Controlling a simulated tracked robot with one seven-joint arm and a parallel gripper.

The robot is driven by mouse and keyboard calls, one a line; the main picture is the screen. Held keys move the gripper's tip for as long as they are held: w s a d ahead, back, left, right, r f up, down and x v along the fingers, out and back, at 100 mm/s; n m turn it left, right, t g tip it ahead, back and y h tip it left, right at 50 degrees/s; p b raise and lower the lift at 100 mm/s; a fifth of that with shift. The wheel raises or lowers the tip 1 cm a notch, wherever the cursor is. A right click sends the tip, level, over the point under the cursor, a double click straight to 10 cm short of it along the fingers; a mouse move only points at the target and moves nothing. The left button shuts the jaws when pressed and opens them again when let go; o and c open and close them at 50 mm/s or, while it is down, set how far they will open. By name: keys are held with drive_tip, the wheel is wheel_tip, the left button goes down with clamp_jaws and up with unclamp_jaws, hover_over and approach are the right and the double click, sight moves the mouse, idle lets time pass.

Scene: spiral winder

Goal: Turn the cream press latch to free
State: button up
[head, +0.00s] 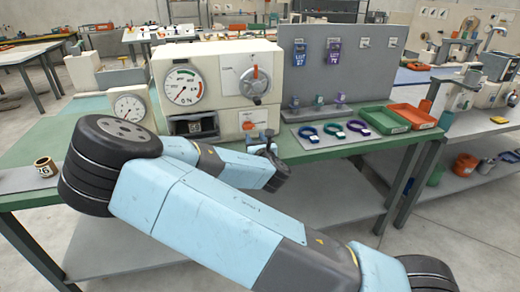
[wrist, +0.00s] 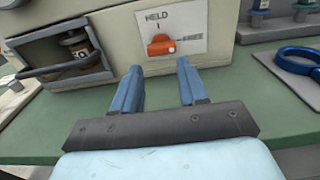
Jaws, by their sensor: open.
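The cream press (head: 215,75) stands on the green bench, with dials and a selector on its front. Its latch is an orange knob (wrist: 161,44) on a white plate low on the front, marked HELD above and, in small blurred letters, apparently FREE at the right. I cannot tell for sure which mark the knob points to. In the head view the latch plate (head: 252,119) is just above my gripper. My gripper (wrist: 159,67) is open and empty, its two blue fingers apart just below and in front of the knob, not around it.
An open recess with a dark bar handle (wrist: 62,68) is left of the latch. Blue, green and purple rings (head: 333,129) lie on a grey mat at the right. Green (head: 383,120) and orange (head: 412,116) trays are beyond. A small yellow-and-black cup (head: 45,168) stands at far left.

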drive_tip(key=v, duration=0.6)
idle(0.7)
idle(0.4)
